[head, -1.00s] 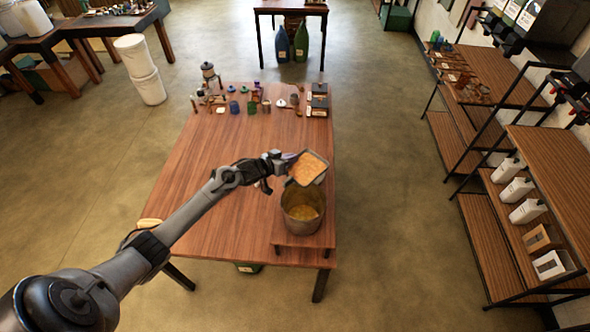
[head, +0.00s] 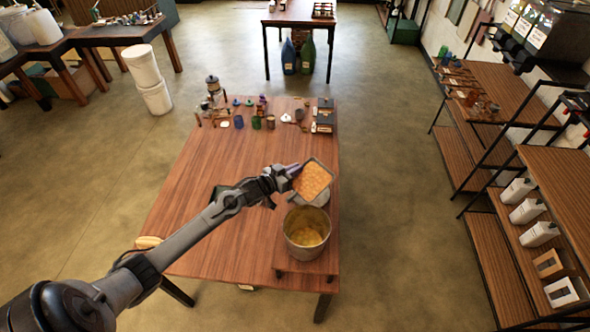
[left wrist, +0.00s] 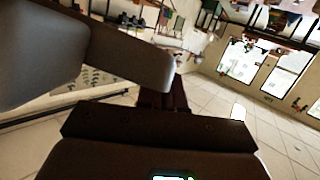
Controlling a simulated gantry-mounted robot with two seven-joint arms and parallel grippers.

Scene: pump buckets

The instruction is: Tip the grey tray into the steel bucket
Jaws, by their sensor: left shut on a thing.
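The grey tray (head: 332,174) is in the head view, above the right part of the table, with orange, grainy contents facing the camera. My left gripper (head: 289,172) is shut on the tray's left side. The steel bucket (head: 306,252) stands upright on the table near its front right corner, with some yellowish stuff inside. The tray is just beyond the bucket's far rim in the picture; its exact height and tilt are hard to tell. The left wrist view shows dark and grey gripper parts close up; I cannot make out the tray there. My right gripper is not in view.
The wooden table (head: 205,235) has small jars and tools along its far edge. A dark green thing (head: 216,191) is partly behind my left arm. The table's left middle is mostly clear. Shelves (head: 500,255) stand at right.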

